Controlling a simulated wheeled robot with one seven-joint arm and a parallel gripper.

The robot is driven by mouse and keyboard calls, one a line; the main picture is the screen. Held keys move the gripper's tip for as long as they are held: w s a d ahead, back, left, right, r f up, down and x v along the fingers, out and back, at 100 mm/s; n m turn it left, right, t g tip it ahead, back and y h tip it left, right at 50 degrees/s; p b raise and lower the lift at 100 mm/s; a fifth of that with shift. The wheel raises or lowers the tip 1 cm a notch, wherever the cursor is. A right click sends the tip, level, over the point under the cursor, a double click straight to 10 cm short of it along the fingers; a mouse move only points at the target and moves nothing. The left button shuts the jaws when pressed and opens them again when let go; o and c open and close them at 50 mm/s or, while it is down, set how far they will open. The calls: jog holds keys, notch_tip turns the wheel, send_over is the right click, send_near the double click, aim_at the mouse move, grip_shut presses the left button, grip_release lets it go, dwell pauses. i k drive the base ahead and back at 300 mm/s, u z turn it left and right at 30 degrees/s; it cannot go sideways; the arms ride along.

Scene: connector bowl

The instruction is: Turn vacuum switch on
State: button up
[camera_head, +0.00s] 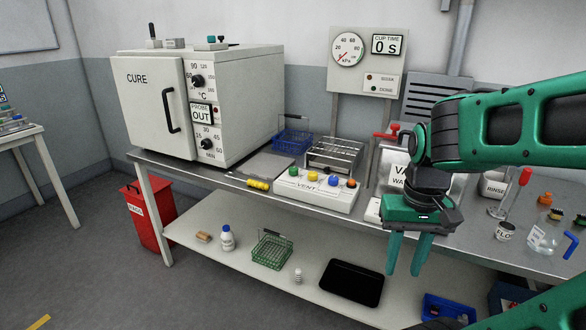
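My gripper (404,270) hangs in front of the bench edge at right of centre, its two green fingers pointing down. The fingers are apart with nothing between them. A white box (396,169) whose label begins "VA" stands on the bench behind my gripper, largely hidden by my arm. A red lever or valve handle (386,136) shows above it. A small white block (373,210) peeks out left of my gripper. I cannot tell which part is the vacuum switch or its position. A gauge panel (368,62) on the wall reads "0 S" beside a round kPa dial.
The CURE oven (195,105) stands at the left of the bench. A vent box (316,190) with coloured knobs, a wire rack (334,157) and a blue basket (292,138) stand mid-bench. A rinse beaker (494,190) and small jars crowd the right. The lower shelf holds a black tray (351,282).

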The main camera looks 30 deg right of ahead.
aim_at(293, 170)
jog(key=z, duration=0.05)
jog(key=i, duration=1)
jog(key=u, duration=0.05)
